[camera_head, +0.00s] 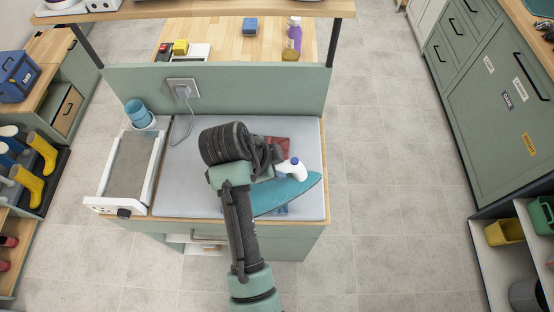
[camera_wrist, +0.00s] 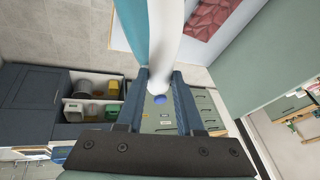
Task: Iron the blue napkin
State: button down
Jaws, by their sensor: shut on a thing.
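A teal and white iron (camera_head: 288,193) is at the right part of the grey ironing pad (camera_head: 308,130) in the head view. My gripper (camera_wrist: 160,88) is shut on its white handle; the teal body (camera_wrist: 131,25) shows beside the handle in the wrist view. In the head view my arm comes over the counter's front edge and hides the middle of the pad. A small blue patch (camera_head: 283,210), which looks like the napkin, shows at the iron's lower edge. The rest of it is hidden. I cannot tell whether the iron touches it.
A red patterned cloth (camera_head: 279,145) lies on the pad behind the iron. A grey-topped white unit (camera_head: 128,165) and a blue cup (camera_head: 137,112) stand at the left. A cord runs from the wall socket (camera_head: 183,88) onto the pad. A green panel (camera_head: 240,92) closes the back.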

aim_at(266, 197)
jog(key=shift+w+a+r+m+g+h+p, duration=0.1)
jog(key=shift+w+r+m+g+h+p, duration=0.05)
jog(key=shift+r+m+p, duration=0.3)
jog(key=shift+w+a+r+m+g+h+p, duration=0.15)
jog(key=shift+r+m+p, duration=0.2)
jog(key=shift+m, duration=0.2)
jog(key=shift+m+p, duration=0.35)
jog(key=shift+m, duration=0.35)
notch_tip(266, 197, down, 6)
jog(key=b, duration=0.5)
jog(key=shift+r, duration=0.1)
jog(key=shift+d+r, duration=0.15)
